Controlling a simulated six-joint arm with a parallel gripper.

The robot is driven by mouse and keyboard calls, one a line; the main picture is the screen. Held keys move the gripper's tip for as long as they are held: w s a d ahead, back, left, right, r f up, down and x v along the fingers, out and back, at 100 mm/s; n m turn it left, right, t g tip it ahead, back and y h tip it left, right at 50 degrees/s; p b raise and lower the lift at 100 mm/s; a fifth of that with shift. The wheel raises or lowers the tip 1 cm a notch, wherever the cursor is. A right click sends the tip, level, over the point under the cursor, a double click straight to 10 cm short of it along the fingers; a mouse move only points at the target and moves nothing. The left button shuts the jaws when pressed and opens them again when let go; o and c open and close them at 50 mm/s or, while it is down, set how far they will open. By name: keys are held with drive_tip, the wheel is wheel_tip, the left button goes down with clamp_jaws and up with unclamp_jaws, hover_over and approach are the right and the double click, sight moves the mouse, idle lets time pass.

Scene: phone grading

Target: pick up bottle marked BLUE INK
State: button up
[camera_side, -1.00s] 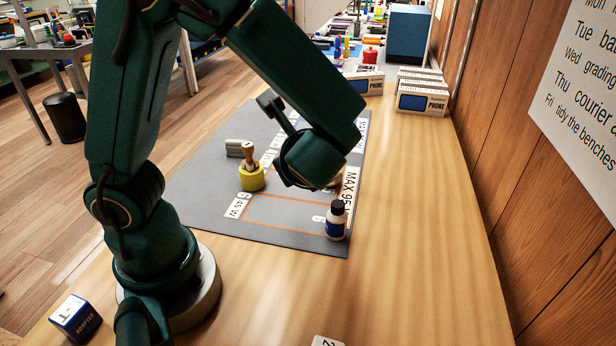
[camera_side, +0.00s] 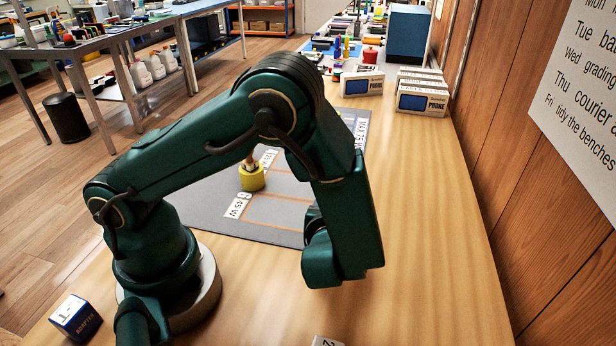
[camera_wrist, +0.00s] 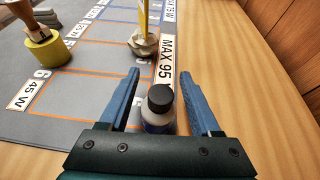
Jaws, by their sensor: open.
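The bottle (camera_wrist: 158,112) has a black cap and a pale body with a blue label low down. In the wrist view it stands upright on the mat's edge, near the MAX 95 strip. My gripper (camera_wrist: 163,88) is open, with one blue finger on each side of the bottle and a gap on both sides. The label's wording cannot be read. In the side view my arm hides the bottle and the fingers.
A grey mat (camera_side: 205,205) with orange lines lies on the wooden bench. A yellow holder (camera_side: 252,179) with a wooden-handled stamp stands on it. A crumpled-looking piece with a yellow stick (camera_wrist: 144,40) stands ahead of the bottle. Phone boxes (camera_side: 421,100) stand at the back. The bench's right side is clear.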

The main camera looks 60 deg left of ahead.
drive_tip(key=shift+w+a+f, duration=0.1)
drive_tip(key=shift+w+a, duration=0.05)
clamp_jaws()
idle(0.4)
